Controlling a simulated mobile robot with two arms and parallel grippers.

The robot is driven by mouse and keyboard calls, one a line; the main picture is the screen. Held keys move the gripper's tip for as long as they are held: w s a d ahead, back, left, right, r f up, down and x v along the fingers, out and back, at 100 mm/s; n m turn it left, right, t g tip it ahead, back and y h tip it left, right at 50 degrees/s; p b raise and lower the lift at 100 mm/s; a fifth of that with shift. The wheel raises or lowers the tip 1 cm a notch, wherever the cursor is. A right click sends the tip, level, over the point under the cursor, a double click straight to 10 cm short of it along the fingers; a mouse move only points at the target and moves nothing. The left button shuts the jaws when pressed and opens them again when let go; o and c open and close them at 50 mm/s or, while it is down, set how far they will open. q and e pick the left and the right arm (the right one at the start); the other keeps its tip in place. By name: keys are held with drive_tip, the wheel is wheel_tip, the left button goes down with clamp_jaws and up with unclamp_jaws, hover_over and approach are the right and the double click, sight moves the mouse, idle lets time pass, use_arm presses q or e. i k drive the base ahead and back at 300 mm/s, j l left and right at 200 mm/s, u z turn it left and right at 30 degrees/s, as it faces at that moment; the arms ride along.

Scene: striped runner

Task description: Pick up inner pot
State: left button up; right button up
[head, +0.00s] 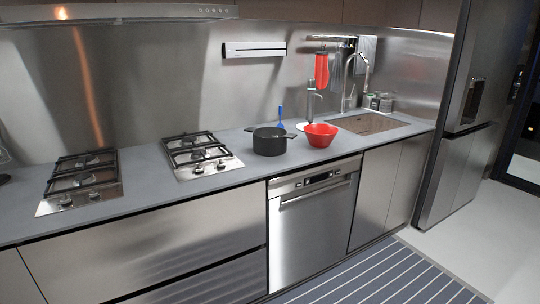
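A black pot (269,144) with two side handles stands upright on the grey counter, between the right gas hob and a red bowl (320,135). It is the only pot I see, and I cannot tell whether another pot sits inside it. The red bowl stands close to its right side. A blue-handled utensil (281,114) shows behind the pot, and its lower part is hidden. Neither of my grippers is in view.
Two gas hobs (200,153) (83,180) are set in the counter (150,198) to the left. A sink (368,123) with a tap lies to the right. A dishwasher (314,222) is below the pot. A striped runner (395,278) covers the floor, and a fridge (462,120) stands at right.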

sight(268, 141)
drive_tip(key=i+z, duration=0.2)
drive_tip(key=i, duration=0.35)
drive_tip(key=i+j+z, duration=0.2)
drive_tip(key=i, duration=0.35)
drive_tip(key=i+j+z, duration=0.2)
drive_tip(key=i, duration=0.3)
drive_tip(key=l, duration=0.1)
